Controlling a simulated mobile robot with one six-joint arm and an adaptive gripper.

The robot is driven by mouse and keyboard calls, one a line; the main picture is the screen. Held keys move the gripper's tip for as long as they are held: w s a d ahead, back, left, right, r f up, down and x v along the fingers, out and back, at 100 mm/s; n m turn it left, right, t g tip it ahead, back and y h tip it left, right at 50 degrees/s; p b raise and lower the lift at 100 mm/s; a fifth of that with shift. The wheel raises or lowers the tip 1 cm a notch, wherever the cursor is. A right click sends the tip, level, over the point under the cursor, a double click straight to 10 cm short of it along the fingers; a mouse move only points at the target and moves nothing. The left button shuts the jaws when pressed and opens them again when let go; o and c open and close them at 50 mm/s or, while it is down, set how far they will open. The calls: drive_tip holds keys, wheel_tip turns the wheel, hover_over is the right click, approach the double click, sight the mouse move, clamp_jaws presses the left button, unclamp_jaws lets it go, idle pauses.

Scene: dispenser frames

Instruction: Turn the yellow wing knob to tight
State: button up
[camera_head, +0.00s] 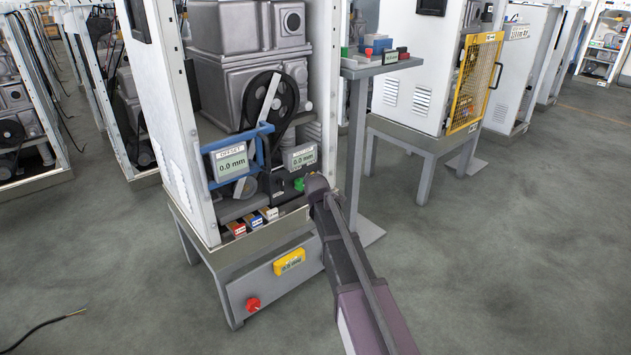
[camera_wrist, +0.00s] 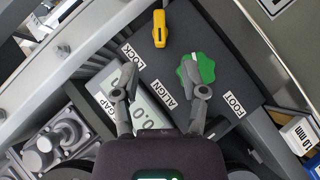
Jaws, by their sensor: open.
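The yellow wing knob (camera_wrist: 160,28) sits at the top middle of the wrist view on a dark plate, its bar running roughly up and down the picture. A LOCK label (camera_wrist: 133,56) lies to its lower left. My gripper (camera_wrist: 165,86) is open and empty, its two fingers spread below the knob and apart from it. The right fingertip is close to a green knob (camera_wrist: 197,69) beside the ALIGN label. Whether they touch is unclear. The head view shows the green knob (camera_head: 299,184) near the end of my arm, but I cannot make out the yellow knob there.
A gap display (camera_wrist: 150,115) lies between my fingers; it reads 0.0 mm in the head view (camera_head: 301,157). An offset display (camera_head: 231,163) also reads 0.0 mm. A yellow gauge (camera_head: 289,262) and red knob (camera_head: 253,304) are on the lower front. Open floor lies right.

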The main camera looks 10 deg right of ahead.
drive_tip(key=b+x, duration=0.3)
drive_tip(key=x, duration=0.6)
drive_tip(key=shift+w+d, duration=0.1)
clamp_jaws()
